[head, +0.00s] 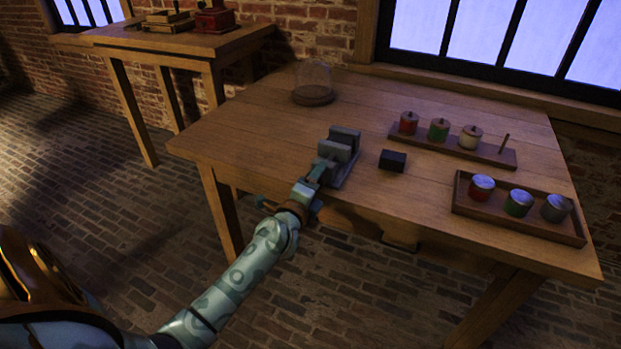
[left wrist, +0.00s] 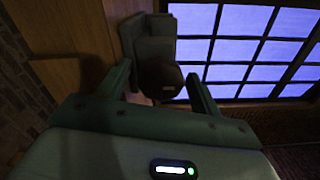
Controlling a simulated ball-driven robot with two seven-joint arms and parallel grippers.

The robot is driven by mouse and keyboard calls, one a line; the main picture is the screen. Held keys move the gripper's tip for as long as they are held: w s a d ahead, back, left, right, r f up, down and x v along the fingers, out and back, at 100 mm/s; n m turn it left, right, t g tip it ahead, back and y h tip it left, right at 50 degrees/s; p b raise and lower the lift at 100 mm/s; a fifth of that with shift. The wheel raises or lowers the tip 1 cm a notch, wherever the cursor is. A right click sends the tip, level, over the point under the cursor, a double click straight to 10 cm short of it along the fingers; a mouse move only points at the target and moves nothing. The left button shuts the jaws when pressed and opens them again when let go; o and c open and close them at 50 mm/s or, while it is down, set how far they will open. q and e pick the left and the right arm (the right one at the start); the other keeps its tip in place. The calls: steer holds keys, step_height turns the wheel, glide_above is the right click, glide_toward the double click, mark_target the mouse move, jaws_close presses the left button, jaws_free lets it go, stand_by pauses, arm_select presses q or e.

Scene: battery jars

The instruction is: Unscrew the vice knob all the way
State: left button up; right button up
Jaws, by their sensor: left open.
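The grey vice (head: 341,152) stands at the near edge of the wooden table, and its jaws show as two blocks. My left gripper (head: 322,168) is at the near side of the vice. In the left wrist view the fingers of my left gripper (left wrist: 160,85) are apart, with the dark round vice knob (left wrist: 160,76) between or just beyond their tips. I cannot tell whether they touch it. The vice body (left wrist: 148,40) shows behind the knob. In the head view the knob is hidden by my gripper. My right gripper is in neither view.
A small black block (head: 393,161) lies right of the vice. A rack with jars (head: 490,153) and a tray with jars (head: 535,228) stand at the right. A glass dome (head: 313,84) stands at the back. The table's left part (head: 245,130) is clear.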

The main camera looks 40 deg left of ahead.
arm_select(q)
steer(key=p+v, duration=0.1)
steer(key=v, duration=1.5)
steer(key=shift+s+f, duration=0.1)
steer(key=shift+s, duration=0.05)
